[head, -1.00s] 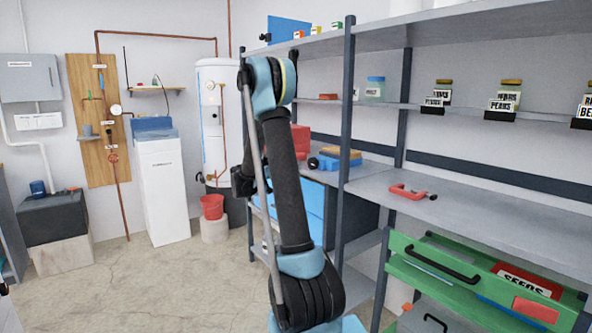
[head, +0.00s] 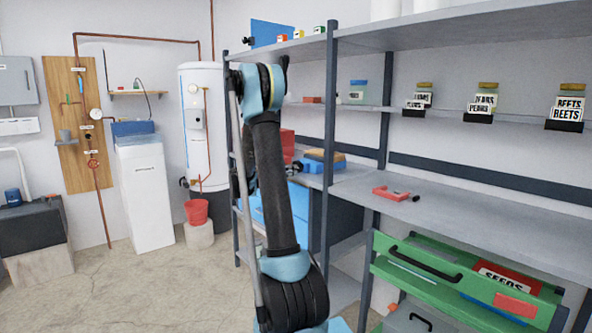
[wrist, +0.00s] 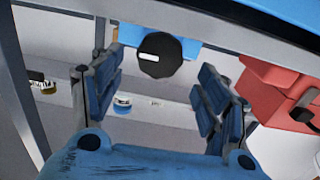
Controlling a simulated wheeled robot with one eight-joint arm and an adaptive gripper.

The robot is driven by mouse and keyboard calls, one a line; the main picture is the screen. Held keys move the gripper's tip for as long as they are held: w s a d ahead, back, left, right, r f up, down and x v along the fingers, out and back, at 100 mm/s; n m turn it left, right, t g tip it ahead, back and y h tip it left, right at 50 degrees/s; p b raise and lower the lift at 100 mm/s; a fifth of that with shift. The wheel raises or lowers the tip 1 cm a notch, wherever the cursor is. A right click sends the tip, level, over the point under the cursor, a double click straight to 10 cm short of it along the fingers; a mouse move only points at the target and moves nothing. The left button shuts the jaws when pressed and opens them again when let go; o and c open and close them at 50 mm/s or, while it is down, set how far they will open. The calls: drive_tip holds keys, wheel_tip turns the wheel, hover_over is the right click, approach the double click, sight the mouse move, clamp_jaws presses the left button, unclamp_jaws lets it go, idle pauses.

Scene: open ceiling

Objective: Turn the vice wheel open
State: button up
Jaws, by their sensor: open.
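The vice wheel (wrist: 158,57) is a black disc with a white mark, on the blue vice body (wrist: 187,50) in the wrist view, which looks upside down. In the head view the wheel (head: 297,167) shows just right of my arm, on the front of the blue vice (head: 320,163) on the bench. My gripper (wrist: 158,98) is open and empty, its blue-padded fingers spread left and right. The wheel lies beyond the fingertips, roughly between them in the picture, with no contact visible. In the head view my arm hides most of the gripper.
A red box (wrist: 270,88) with a dark handle stands beside the vice. The grey bench top (head: 345,174) and a shelf post (head: 329,140) are near my arm. A red clamp-like tool (head: 388,193) lies on the right-hand shelf. Open green drawers (head: 440,270) jut out below.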

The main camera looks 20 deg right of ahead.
sight(299, 166)
drive_tip(key=shift+x, duration=3.15)
drive_tip(key=shift+c, duration=0.5)
drive_tip(key=c, duration=0.9)
